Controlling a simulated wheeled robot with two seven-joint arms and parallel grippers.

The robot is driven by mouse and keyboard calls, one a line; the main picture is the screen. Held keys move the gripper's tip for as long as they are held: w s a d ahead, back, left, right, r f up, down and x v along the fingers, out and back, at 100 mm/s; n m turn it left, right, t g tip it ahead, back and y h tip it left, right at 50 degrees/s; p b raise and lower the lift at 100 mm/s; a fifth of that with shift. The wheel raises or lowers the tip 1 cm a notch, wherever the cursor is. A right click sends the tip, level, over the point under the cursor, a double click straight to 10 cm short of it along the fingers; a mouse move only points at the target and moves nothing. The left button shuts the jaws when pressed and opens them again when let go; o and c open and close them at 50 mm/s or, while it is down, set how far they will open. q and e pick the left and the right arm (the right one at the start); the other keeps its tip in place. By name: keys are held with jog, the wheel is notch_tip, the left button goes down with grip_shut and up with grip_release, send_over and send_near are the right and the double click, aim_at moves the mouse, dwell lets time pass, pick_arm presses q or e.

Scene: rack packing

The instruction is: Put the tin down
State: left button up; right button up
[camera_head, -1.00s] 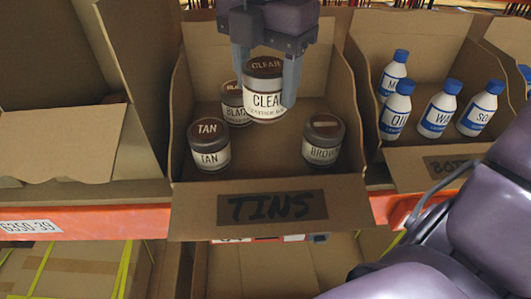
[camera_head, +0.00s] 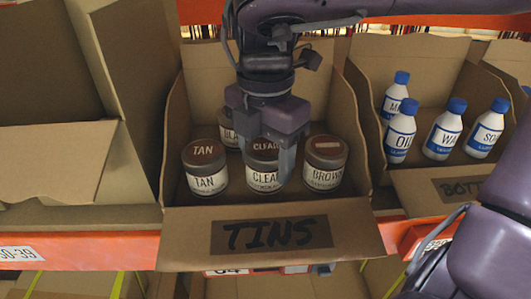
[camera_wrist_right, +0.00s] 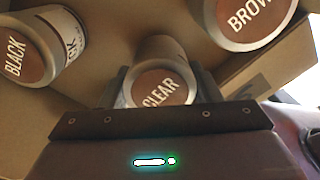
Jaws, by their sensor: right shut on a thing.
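The CLEAR tin (camera_head: 263,180), with a brown lid and white label, is inside the cardboard box marked TINS (camera_head: 271,235). My right gripper (camera_head: 268,160) is shut on it from above; the tin looks upright and low in the box, but I cannot tell whether it touches the floor. In the right wrist view the CLEAR tin (camera_wrist_right: 160,87) sits between the fingers. The TAN tin (camera_head: 206,168) stands to its left, the BROWN tin (camera_head: 325,165) close to its right, and the BLACK tin (camera_head: 228,130) behind, partly hidden by the gripper. My left gripper is not in view.
A box of bottles (camera_head: 430,185) with blue caps stands to the right. An open cardboard box (camera_head: 60,160) is to the left. An orange shelf beam (camera_head: 90,250) runs along the front. The tins box walls enclose the gripper closely.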

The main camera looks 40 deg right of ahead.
jog(key=shift+a, duration=0.1)
jog(key=shift+f, duration=0.2)
jog(key=o, duration=1)
jog(key=shift+o, duration=0.2)
